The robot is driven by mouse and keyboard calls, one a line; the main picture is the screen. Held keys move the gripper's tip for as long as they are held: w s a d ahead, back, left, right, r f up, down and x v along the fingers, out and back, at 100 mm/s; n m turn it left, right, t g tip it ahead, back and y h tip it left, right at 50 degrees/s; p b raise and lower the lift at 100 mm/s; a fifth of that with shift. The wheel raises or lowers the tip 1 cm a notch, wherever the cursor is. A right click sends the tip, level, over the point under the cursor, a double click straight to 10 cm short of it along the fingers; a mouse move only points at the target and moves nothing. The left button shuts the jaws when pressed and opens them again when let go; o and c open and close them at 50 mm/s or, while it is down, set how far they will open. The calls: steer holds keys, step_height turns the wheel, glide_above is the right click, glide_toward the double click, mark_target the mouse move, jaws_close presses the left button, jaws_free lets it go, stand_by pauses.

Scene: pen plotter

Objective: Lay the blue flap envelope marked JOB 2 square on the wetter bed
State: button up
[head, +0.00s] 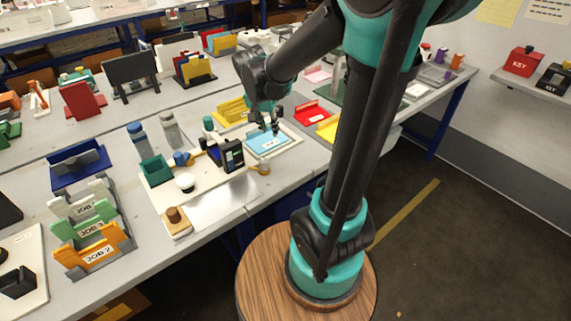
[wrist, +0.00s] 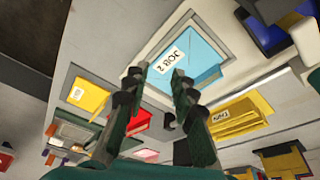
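The blue envelope (head: 267,141) lies flat on the pale, framed wetter bed (head: 291,147) at the middle of the bench. In the wrist view the envelope (wrist: 203,57) shows its white JOB 2 label, and the bed's rim (wrist: 151,49) runs round it. Its edges look roughly in line with the rim. My gripper (head: 272,131) is just above the envelope in the head view. In the wrist view my gripper (wrist: 160,70) has its fingertips apart, with nothing seen between them. Whether the fingertips touch the envelope is unclear.
A dark stamp-like device (head: 232,155) stands close left of the bed. A red tray (head: 313,112) and a yellow tray (head: 327,130) lie to the right, a yellow holder (head: 232,110) behind. Coloured JOB racks (head: 97,250) stand at the front left.

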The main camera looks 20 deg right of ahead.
steer(key=s+d+f+n, duration=0.1)
steer(key=s+f+n, duration=0.1)
steer(key=s, duration=0.2)
steer(key=s+d+f+n+t+y, duration=0.1)
steer(key=s+f+n, duration=0.2)
steer(key=s, duration=0.2)
steer(key=s+d+f+n+y, duration=0.1)
steer(key=s+f+n, duration=0.1)
steer(key=s, duration=0.3)
steer(key=shift+s+f+n+t, duration=0.15)
steer(key=shift+f+n+t, duration=0.25)
steer(key=shift+n, duration=0.1)
